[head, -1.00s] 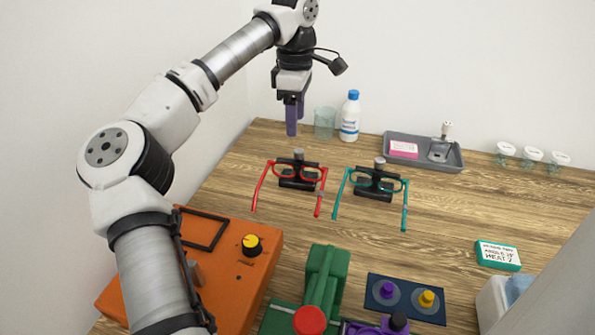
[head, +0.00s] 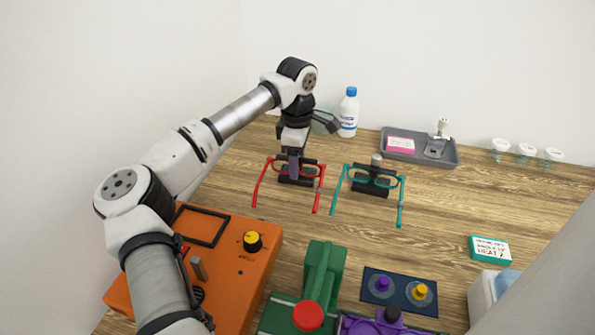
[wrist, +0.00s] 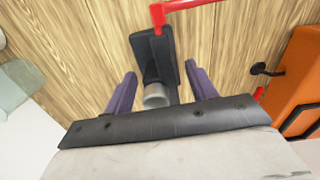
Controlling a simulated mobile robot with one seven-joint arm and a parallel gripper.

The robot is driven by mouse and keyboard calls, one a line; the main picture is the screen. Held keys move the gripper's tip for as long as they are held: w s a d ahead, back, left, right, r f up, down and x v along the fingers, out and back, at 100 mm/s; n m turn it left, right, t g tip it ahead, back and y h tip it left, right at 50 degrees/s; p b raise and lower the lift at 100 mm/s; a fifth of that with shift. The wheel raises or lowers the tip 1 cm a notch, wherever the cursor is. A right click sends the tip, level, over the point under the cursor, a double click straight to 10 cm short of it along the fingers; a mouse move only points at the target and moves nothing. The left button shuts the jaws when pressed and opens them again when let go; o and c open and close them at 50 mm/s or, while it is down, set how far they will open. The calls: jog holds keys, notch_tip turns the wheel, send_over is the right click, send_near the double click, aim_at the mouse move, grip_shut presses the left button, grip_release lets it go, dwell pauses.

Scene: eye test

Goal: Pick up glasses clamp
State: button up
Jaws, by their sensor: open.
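A black glasses clamp (head: 297,182) stands on the wooden table and holds red glasses (head: 259,185). My gripper (head: 294,170) points down over this clamp. In the wrist view the purple fingers of my gripper (wrist: 160,70) are apart, one on each side of the clamp's grey knob (wrist: 157,96). The black body of this clamp (wrist: 153,57) also shows there. I cannot tell whether the fingers touch the knob. The head view hides the knob behind my gripper. A second black clamp (head: 370,191) with a grey knob holds teal glasses (head: 401,205) to the right.
A white bottle (head: 348,115) and a glass beaker (head: 324,122) stand behind my gripper. A grey tray (head: 418,158) is at the back. An orange device (head: 235,285) stands front left, a green device (head: 322,270) at the front.

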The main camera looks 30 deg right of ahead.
jog(key=shift+c, duration=0.2)
grip_shut()
jog(key=shift+r, duration=0.1)
